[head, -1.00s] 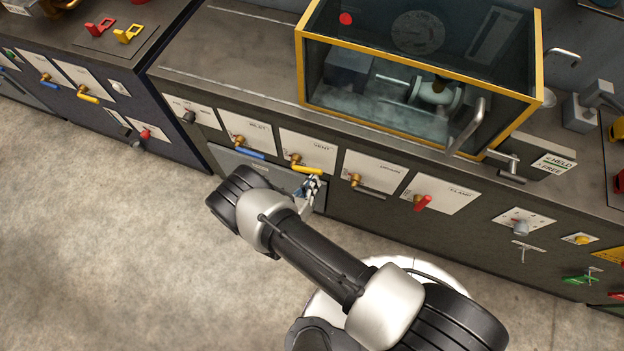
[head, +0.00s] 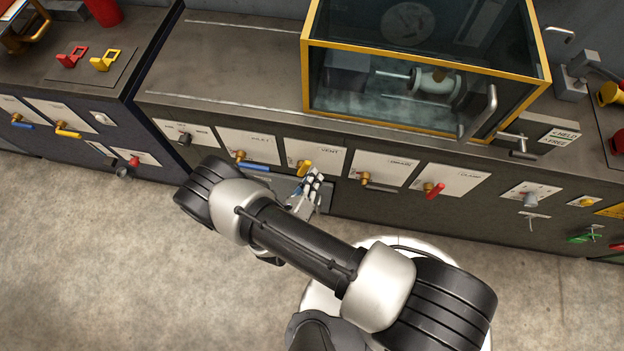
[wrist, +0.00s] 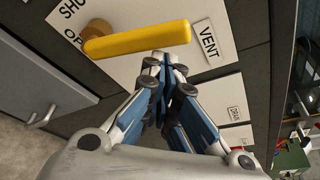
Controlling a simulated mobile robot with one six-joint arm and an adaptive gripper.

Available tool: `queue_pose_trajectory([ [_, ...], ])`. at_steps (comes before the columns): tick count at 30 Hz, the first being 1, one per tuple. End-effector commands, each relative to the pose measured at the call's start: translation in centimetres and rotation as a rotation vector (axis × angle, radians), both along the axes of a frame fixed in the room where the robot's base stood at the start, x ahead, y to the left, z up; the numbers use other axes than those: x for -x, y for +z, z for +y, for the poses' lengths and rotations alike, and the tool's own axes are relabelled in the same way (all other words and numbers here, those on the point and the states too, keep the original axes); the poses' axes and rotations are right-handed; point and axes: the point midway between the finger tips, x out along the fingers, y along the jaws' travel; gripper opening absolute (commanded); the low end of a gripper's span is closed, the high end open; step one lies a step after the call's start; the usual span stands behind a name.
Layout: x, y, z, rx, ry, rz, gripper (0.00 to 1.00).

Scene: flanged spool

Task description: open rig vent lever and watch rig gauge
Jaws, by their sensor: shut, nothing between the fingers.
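The vent lever (head: 306,165) has a yellow handle on a brass pivot, on a white plate marked VENT on the bench front. In the wrist view the yellow handle (wrist: 140,38) reaches from its pivot towards the VENT label. My gripper (head: 314,176) is just below the lever in the head view. In the wrist view its closed fingertips (wrist: 168,68) are empty and close to the handle's free end; I cannot tell whether they touch it. A round pale dial (head: 408,22), likely the rig gauge, shows faintly behind the glass box; its reading is not legible.
The blue inlet lever (head: 252,165) is left of the vent plate. A dark-handled lever (head: 377,184) and the red clamp lever (head: 434,190) are to the right. The yellow-framed glass box (head: 425,58) stands on the bench above. The floor at left (head: 80,240) is clear.

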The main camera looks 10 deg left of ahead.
Motion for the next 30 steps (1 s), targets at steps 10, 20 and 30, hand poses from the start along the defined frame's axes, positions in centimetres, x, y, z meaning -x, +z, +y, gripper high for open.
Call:
queue_pose_trajectory([
  [10,-0.1,1.0,1.8,-0.002,0.001,-0.001,0.0],
  [20,-0.2,1.3,2.5,-0.002,0.002,-0.001,0.0],
  [30,-0.3,1.4,2.8,-0.005,0.005,-0.003,0.0],
])
